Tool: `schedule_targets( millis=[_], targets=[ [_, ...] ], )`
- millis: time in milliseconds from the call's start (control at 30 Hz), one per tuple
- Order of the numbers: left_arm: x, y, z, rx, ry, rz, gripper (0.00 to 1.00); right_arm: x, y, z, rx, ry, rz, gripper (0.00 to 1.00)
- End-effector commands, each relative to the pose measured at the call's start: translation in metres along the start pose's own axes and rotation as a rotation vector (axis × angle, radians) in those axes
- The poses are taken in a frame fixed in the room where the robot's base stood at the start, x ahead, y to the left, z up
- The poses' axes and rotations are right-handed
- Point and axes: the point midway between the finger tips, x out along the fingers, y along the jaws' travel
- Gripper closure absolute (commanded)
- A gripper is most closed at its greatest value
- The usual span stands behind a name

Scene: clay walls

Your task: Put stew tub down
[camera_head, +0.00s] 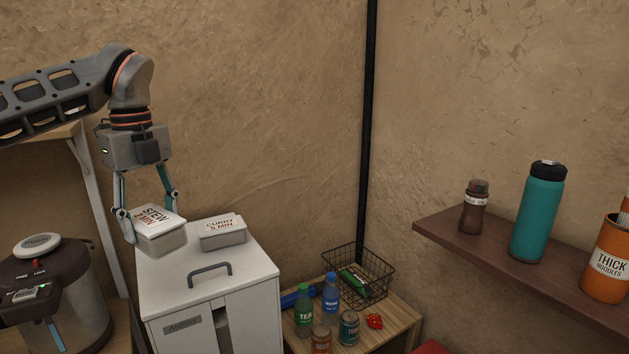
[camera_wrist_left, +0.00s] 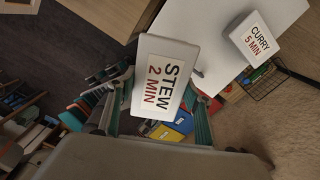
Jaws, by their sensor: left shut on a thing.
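The stew tub (camera_head: 160,240), a grey tub with a white lid labelled "STEW 2 MIN", is at the left end of the white cabinet's top (camera_head: 235,263). My left gripper (camera_head: 152,220) is shut on it, with a finger on either side. In the left wrist view the stew tub (camera_wrist_left: 160,80) lies between the fingertips of my left gripper (camera_wrist_left: 160,108). Whether its base touches the cabinet top I cannot tell. The curry tub (camera_head: 222,232), labelled "CURRY 5 MIN", stands just right of it; it also shows in the left wrist view (camera_wrist_left: 252,38). My right gripper is not in view.
A dark hot-water pot (camera_head: 60,300) stands left of the cabinet. A low wooden table (camera_head: 395,318) at right holds bottles, cans and a wire basket (camera_head: 375,275). A wall shelf (camera_head: 480,255) carries a teal flask (camera_head: 538,215). The cabinet top's front, around its handle, is clear.

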Motion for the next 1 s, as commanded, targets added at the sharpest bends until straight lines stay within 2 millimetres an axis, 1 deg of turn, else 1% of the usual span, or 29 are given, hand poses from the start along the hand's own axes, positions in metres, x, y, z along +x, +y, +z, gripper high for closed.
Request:
schedule_targets(
  millis=[100, 500, 1000],
  targets=[
    [0.014, -0.002, -0.010, 0.269, 0.002, 0.000, 0.80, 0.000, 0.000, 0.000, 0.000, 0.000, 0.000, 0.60],
    [0.059, -0.006, -0.047, 1.196, 0.001, -0.001, 0.80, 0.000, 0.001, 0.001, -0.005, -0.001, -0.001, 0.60],
    [0.110, -0.001, -0.101, 2.354, 0.001, -0.001, 0.80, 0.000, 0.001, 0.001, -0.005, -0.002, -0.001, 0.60]
  ],
)
